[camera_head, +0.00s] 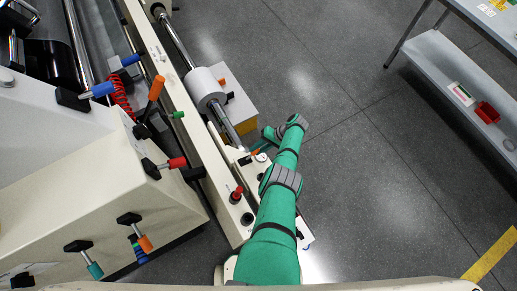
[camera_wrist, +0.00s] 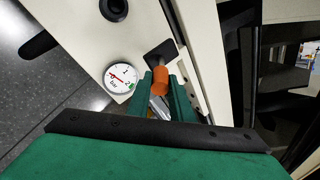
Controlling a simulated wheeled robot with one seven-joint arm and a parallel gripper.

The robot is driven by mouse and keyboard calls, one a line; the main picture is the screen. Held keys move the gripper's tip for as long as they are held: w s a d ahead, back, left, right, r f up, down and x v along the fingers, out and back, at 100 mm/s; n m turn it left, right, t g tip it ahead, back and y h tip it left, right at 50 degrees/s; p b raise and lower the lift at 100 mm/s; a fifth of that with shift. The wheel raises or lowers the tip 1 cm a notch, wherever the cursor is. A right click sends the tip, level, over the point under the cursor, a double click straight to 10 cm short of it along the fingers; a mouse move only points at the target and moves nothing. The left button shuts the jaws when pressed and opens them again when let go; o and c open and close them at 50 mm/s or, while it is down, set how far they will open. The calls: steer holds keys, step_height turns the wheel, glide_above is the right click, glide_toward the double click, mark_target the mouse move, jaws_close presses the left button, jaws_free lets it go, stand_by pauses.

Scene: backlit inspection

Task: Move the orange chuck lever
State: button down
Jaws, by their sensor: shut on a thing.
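The orange chuck lever (camera_wrist: 160,78) sits between the two green fingers of my gripper (camera_wrist: 161,88) in the wrist view. Its dark mount (camera_wrist: 160,54) is on the cream machine panel just beyond. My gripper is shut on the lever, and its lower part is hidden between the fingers. In the head view, a small bit of the orange lever (camera_head: 255,152) shows at the end of my green arm, beside the cream rail. My gripper (camera_head: 262,149) is small and partly hidden there.
A round pressure gauge (camera_wrist: 121,78) is left of the lever. A red knob (camera_head: 237,194) stands on the rail nearby. A white roll (camera_head: 206,87) is on the shaft above. Other coloured handles, including an orange one (camera_head: 156,88), are at left. The floor at right is clear up to a grey shelf (camera_head: 440,65).

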steer(key=c, duration=1.6)
jaws_free()
steer(key=shift+w+d+r, duration=0.15)
steer(key=shift+w+d, duration=0.05)
steer(key=shift+w, duration=0.1)
steer(key=shift+c, duration=0.2)
steer(key=shift+o, duration=0.4)
steer(key=shift+s, duration=0.1)
steer(key=shift+a, duration=0.1)
steer(key=v, duration=1)
steer(key=shift+d+r, duration=0.2)
steer(key=shift+d, duration=0.15)
